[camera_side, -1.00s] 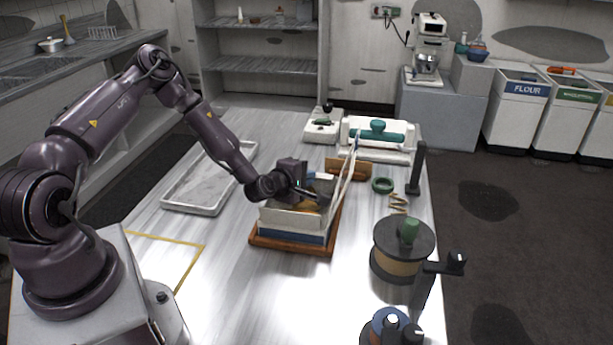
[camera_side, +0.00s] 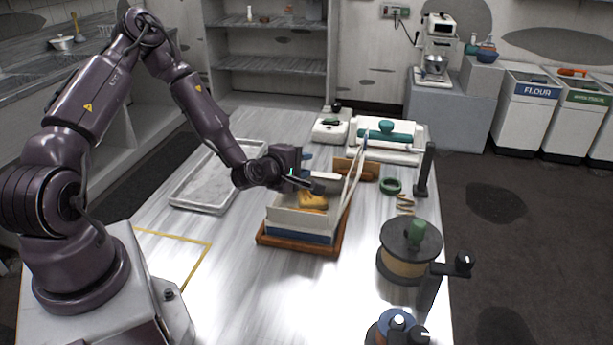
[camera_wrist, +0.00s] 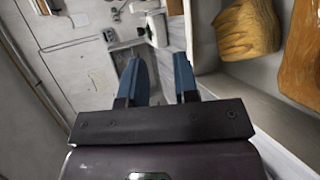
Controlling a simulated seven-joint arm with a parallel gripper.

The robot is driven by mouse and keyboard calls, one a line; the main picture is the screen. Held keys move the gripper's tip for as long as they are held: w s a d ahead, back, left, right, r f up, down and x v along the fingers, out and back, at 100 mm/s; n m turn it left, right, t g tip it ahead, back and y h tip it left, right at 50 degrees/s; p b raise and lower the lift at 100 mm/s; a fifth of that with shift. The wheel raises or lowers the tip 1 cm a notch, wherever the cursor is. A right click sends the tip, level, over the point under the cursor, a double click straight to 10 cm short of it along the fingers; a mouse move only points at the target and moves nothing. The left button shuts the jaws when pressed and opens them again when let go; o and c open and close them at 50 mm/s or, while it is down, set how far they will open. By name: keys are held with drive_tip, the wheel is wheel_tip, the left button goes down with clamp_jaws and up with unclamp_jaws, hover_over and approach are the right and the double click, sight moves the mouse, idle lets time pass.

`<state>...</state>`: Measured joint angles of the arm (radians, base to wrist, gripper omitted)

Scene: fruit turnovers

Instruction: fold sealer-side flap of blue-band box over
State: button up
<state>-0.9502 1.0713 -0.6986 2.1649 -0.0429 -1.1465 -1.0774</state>
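The blue-band box (camera_side: 300,234) stands open on a wooden board (camera_side: 330,250). It is pale, with a blue band low on its side. A golden turnover (camera_side: 312,201) shows inside; the wrist view shows turnovers (camera_wrist: 248,30) at right, beyond a pale box wall. A tall pale flap (camera_side: 351,186) stands up along the box's right side. Another pale panel (camera_side: 326,176) shows at the far side, partly behind my gripper. My gripper (camera_side: 315,187) is above the box's far part. Its blue fingers (camera_wrist: 160,78) are apart with nothing seen between them. Contact with a flap cannot be told.
A white machine with a teal handle (camera_side: 388,134), perhaps the sealer, stands behind the box. A grey tray (camera_side: 205,185) lies left. A green ring (camera_side: 390,186), dark post (camera_side: 425,170) and round drum (camera_side: 408,250) stand right.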

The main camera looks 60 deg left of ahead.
sight(316, 174)
drive_tip(key=shift+r, duration=1.55)
drive_tip(key=shift+c, duration=0.2)
